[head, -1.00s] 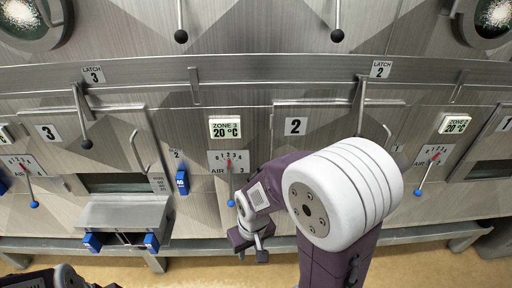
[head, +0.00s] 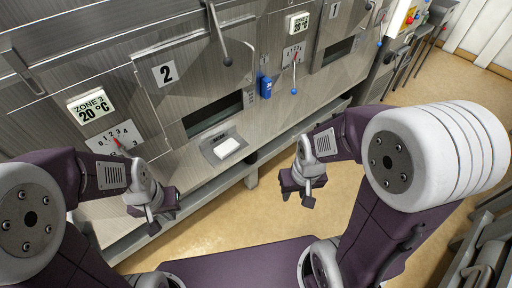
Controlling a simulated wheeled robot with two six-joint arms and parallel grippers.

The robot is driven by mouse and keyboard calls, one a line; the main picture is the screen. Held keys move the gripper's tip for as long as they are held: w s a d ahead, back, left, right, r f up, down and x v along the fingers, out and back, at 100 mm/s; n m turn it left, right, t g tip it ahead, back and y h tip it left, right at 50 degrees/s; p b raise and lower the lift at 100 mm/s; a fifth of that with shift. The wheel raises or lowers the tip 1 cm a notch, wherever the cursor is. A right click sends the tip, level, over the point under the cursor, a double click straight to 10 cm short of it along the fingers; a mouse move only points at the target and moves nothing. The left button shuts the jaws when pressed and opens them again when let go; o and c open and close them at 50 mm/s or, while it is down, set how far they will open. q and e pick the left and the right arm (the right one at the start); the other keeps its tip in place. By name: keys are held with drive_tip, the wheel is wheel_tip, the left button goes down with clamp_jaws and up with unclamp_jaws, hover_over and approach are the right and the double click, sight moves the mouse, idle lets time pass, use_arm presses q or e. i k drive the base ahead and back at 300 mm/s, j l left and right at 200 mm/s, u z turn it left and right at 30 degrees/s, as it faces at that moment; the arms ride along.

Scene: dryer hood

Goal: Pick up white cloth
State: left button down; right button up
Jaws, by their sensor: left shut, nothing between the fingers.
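A small white item (head: 228,146), which looks like a folded white cloth, lies on a small metal ledge (head: 210,153) below the dark slot of hatch 2. My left gripper (head: 152,217) is shut and empty, to the left of the ledge and lower in the head view. My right gripper (head: 299,195) is to the right of the ledge and lower in the view, apart from the cloth. The view does not show clearly whether its fingers are apart.
The metal dryer front has hatch 2 with its slot (head: 201,119), a latch lever (head: 216,35), a Zone 3 display (head: 90,105) and a blue tag (head: 265,87). A rail runs along its base. Tan floor (head: 400,92) is open at the right.

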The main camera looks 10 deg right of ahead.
sight(226, 149)
drive_tip(key=u, duration=1.7)
drive_tip(key=z, duration=1.7)
drive_tip(key=i+l+u, duration=0.2)
drive_tip(key=u, duration=0.25)
drive_tip(key=i+l+u, duration=0.15)
drive_tip(key=l+u, duration=0.25)
drive_tip(key=i+l+u, duration=0.1)
drive_tip(key=l+u, duration=0.35)
drive_tip(key=i+l+u, duration=0.1)
drive_tip(key=l+u, duration=0.2)
drive_tip(key=u, duration=0.15)
drive_tip(key=l+u, duration=0.4)
drive_tip(key=k+l+u, duration=0.1)
drive_tip(key=l+u, duration=0.35)
